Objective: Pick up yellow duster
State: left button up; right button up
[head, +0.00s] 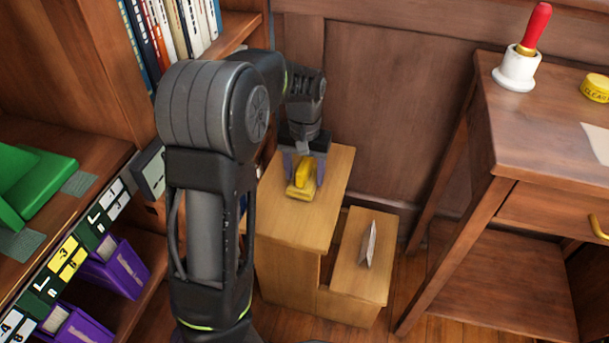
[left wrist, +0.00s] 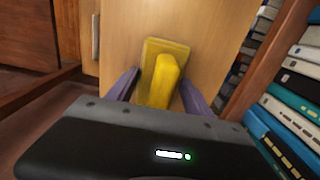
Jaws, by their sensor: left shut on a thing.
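The yellow duster (head: 303,179) is on the upper step of a wooden step stool (head: 334,176), below my left gripper (head: 305,172). It has a raised yellow grip on a flat base. In the left wrist view the duster (left wrist: 162,82) lies between the two purple-grey fingers of the left gripper (left wrist: 160,92). The left gripper is shut on the duster's raised grip. I cannot tell whether the duster's base still touches the step. My right gripper is not in view.
A bookcase with books (head: 172,28) and purple bins (head: 118,268) stands at the left. A wooden desk (head: 545,125) at the right carries a red-handled bell (head: 520,62) and a yellow round tin (head: 596,88). A small folded card (head: 368,245) stands on the stool's lower step.

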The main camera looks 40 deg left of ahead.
aim_at(305, 161)
pick_arm(q)
jog(key=shift+c, duration=0.8)
notch_tip(305, 161, up, 9)
jog(key=p, duration=0.4)
jog(key=shift+r+p, duration=0.35)
jog(key=shift+r, duration=0.2)
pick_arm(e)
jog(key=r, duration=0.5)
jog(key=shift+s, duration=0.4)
pick_arm(q)
jog(key=w+d+r+m, duration=0.2)
jog(key=w+d, duration=0.1)
jog(key=d, duration=0.6)
jog(key=w+d+r+m, duration=0.2)
jog(key=w+d, duration=0.1)
jog(key=d, duration=0.5)
notch_tip(305, 161, up, 21)
jog(key=s+p, duration=0.1)
jog(key=p, duration=2.9)
jog(key=shift+s+r, duration=0.2)
jog(key=shift+s, duration=0.15)
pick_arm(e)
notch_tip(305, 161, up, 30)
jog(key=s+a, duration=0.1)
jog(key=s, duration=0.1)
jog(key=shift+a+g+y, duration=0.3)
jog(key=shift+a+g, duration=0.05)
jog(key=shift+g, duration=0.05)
